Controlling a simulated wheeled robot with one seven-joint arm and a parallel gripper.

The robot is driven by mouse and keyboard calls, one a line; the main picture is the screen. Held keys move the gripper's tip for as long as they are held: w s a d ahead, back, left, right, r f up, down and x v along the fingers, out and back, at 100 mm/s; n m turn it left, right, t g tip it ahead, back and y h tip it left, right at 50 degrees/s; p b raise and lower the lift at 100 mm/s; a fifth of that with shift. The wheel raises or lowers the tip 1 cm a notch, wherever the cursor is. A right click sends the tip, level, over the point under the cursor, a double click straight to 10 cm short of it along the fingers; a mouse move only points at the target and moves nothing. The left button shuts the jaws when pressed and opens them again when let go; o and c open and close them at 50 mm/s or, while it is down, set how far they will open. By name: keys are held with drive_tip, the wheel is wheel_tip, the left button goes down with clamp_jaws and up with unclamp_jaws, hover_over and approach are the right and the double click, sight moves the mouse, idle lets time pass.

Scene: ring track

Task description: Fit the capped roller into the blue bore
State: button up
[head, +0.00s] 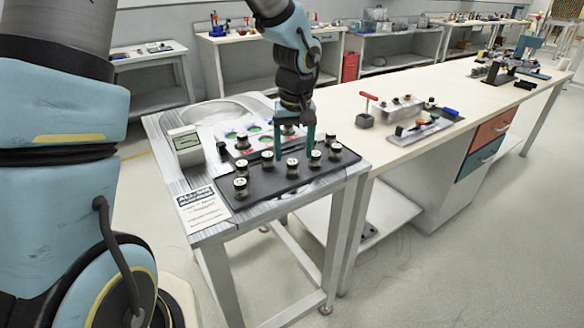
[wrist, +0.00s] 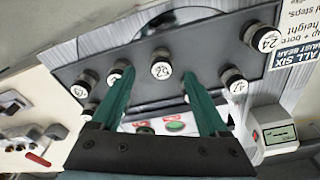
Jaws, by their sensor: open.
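Several dark rollers with white numbered caps stand upright on a black tray (head: 262,195) on the side table. One capped roller (head: 292,167) is near my gripper (head: 294,153); others stand to its left and right. In the wrist view, a capped roller (wrist: 161,70) marked 52 shows between the fingertips of my gripper (wrist: 158,75), apparently beyond them. My gripper is open, with its two teal fingers pointing down over the tray, and holds nothing that I can see. Green and red ring marks (head: 230,134) lie behind the tray. I cannot make out the blue bore clearly.
A small white display box (head: 185,146) stands at the table's left, and a printed card (head: 203,208) lies at its front left corner. A long bench on the right carries a red-handled tool (head: 367,108) and a plate with parts. Neighbouring rollers stand close to the fingers.

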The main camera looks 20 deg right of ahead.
sight(293, 162)
drive_tip(key=shift+w+a+f+p, duration=0.1)
drive_tip(key=shift+w+f+p, duration=0.1)
drive_tip(key=shift+f, duration=0.9)
drive_tip(key=shift+w+f+p, duration=0.1)
drive_tip(key=shift+f+p, duration=0.1)
drive_tip(key=shift+f, duration=0.9)
clamp_jaws()
